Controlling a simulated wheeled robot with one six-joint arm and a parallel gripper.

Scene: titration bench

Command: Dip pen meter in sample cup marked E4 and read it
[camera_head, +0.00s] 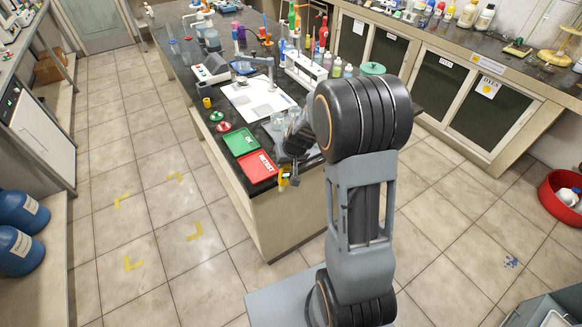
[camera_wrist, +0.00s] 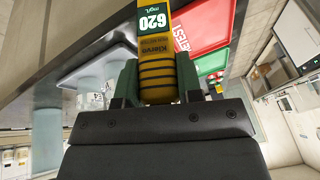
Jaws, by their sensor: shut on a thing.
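My gripper (camera_wrist: 158,90) is shut on the yellow pen meter (camera_wrist: 157,55), whose green display shows 620 mg/L upside down in the wrist view. In the head view the pen meter (camera_head: 284,180) shows as a small yellow piece at the bench's front edge, beside the red tray. Its tip is hidden. In the wrist view, pale translucent cups (camera_wrist: 88,72) stand left of my gripper, and a small label there seems to read E4 (camera_wrist: 97,96). In the head view clear cups (camera_head: 281,119) are partly behind my arm; their marks are too small to read.
A red RETEST tray (camera_head: 257,167) and a green OK tray (camera_head: 241,142) lie at the bench's near left corner.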

